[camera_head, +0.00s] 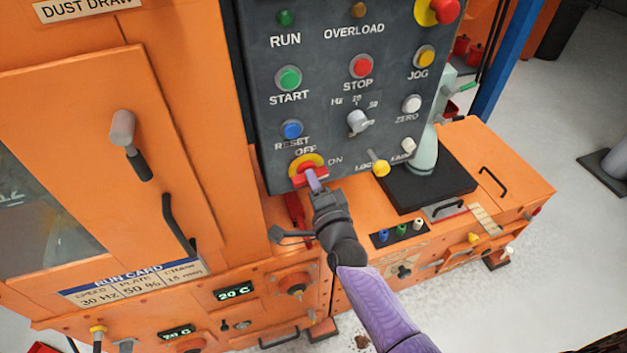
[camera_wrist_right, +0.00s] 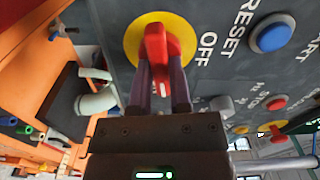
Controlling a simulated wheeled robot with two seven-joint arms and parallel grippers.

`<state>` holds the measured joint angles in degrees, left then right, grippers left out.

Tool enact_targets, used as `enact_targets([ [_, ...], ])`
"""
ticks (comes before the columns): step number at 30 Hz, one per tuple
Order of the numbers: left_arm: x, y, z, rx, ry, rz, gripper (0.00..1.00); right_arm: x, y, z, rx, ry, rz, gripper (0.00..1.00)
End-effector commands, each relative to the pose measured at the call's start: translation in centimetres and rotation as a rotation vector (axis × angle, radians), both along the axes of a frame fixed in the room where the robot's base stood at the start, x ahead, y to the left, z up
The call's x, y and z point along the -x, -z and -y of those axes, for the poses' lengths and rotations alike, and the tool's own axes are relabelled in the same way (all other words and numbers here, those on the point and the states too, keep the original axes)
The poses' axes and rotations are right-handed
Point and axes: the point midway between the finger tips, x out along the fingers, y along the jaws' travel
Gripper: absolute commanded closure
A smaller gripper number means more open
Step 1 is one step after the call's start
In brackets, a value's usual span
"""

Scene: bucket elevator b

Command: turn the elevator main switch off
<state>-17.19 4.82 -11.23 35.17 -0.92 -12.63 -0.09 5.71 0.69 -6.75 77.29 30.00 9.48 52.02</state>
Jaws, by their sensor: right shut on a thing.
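The main switch is a red handle on a yellow round plate (camera_head: 307,162), low on the left of the dark control panel (camera_head: 345,90), with OFF and ON lettered by it. In the right wrist view the red handle (camera_wrist_right: 156,55) lies roughly along the line between the fingers, over the yellow plate (camera_wrist_right: 133,36). My right gripper (camera_head: 313,180) is at the switch, its purple fingers (camera_wrist_right: 161,85) shut on the red handle. The head view does not show clearly which mark the handle points to. My left gripper is not in view.
Above the switch sit a blue RESET button (camera_head: 291,129), a green START button (camera_head: 288,78) and a red STOP button (camera_head: 361,66). An orange cabinet (camera_head: 90,90) stands close on the left.

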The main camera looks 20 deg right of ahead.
Motion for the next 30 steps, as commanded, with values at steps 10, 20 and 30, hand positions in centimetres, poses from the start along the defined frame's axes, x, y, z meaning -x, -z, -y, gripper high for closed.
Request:
enact_targets([
  [10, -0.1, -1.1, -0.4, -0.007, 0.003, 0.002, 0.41, 0.1, 0.0, 0.0, 0.32, -0.001, 0.007, 1.0],
  [20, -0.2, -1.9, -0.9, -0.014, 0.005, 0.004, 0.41, 0.0, 0.0, 0.0, 0.634, -0.001, 0.017, 1.0],
  [30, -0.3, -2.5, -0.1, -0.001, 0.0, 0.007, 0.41, 0.1, 0.1, 0.0, 0.954, -0.002, 0.028, 1.0],
])
